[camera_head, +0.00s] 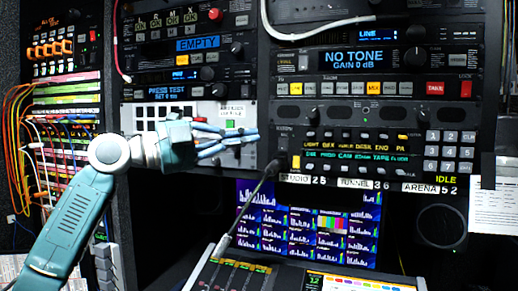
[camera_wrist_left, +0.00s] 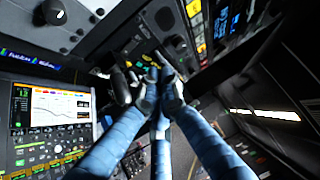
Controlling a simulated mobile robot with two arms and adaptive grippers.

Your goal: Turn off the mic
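My left gripper (camera_head: 257,135) is in front of the panel's left edge, just above the mic's upper end. In the left wrist view its blue fingers converge (camera_wrist_left: 163,88) and its tips are close together with nothing visible between them. A dark rounded part (camera_wrist_left: 121,86) is beside the tips, possibly the mic. Contact with a button cannot be told. My right gripper is out of view.
Rack units with a NO TONE display (camera_head: 352,60) are above the panel. A keypad (camera_head: 450,150) is at its right. A monitor (camera_head: 310,222) and a desk console (camera_head: 290,278) are below. A patch bay with loose cables (camera_head: 40,130) is at the left.

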